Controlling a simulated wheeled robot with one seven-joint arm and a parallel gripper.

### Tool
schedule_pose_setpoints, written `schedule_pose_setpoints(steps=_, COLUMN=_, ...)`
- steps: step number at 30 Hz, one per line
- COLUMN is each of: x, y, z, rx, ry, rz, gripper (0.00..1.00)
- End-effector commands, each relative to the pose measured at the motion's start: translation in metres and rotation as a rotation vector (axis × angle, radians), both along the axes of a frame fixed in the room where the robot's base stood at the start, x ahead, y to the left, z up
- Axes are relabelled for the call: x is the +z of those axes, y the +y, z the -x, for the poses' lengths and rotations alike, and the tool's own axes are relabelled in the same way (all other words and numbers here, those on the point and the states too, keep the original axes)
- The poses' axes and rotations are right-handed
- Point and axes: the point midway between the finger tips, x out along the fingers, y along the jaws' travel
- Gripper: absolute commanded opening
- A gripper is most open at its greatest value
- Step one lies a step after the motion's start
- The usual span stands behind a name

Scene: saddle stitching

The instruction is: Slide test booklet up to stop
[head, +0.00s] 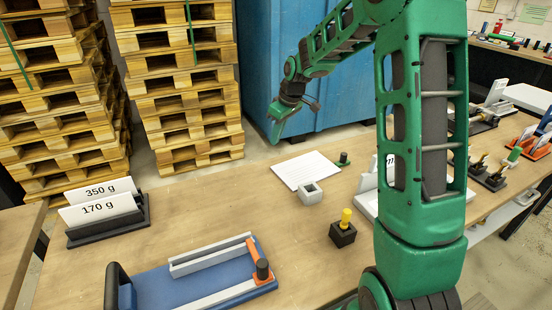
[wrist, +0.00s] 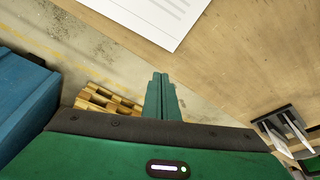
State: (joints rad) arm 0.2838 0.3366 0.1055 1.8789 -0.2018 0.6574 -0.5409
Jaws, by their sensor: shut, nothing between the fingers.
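A white sheet with printed lines, which looks like the test booklet (head: 308,170), lies flat near the table's far edge. Part of it also shows at the top of the wrist view (wrist: 160,14). I cannot tell which piece is the stop. My gripper (head: 276,134) is shut and empty, raised beyond and left of the booklet, apart from it. In the wrist view its green fingers (wrist: 161,80) are together.
A blue fixture (head: 205,288) with grey rails and an orange clamp (head: 261,262) lies in front. A black holder with 350 g and 170 g cards (head: 103,200) stands left. A black block with a yellow knob (head: 343,233) stands right of centre. Pallets (head: 185,90) and a blue container (head: 265,60) stand behind.

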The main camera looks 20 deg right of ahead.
Motion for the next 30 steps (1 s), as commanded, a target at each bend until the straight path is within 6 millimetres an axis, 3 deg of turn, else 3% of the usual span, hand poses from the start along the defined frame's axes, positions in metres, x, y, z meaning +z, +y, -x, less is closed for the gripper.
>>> schedule_pose_setpoints(steps=3, x=0.002, y=-0.004, z=-0.011, rx=-0.12, ry=-0.015, rz=-0.01, gripper=0.0)
schedule_pose_setpoints(steps=8, x=-0.003, y=-0.004, z=-0.016, rx=-0.169, ry=-0.019, rz=-0.015, gripper=0.0)
schedule_pose_setpoints(steps=26, x=-0.091, y=0.006, z=-0.045, rx=-0.164, ry=-0.018, rz=-0.015, gripper=0.0)
schedule_pose_setpoints(steps=30, x=-0.092, y=0.0, z=-0.03, rx=-0.167, ry=-0.019, rz=-0.014, gripper=0.0)
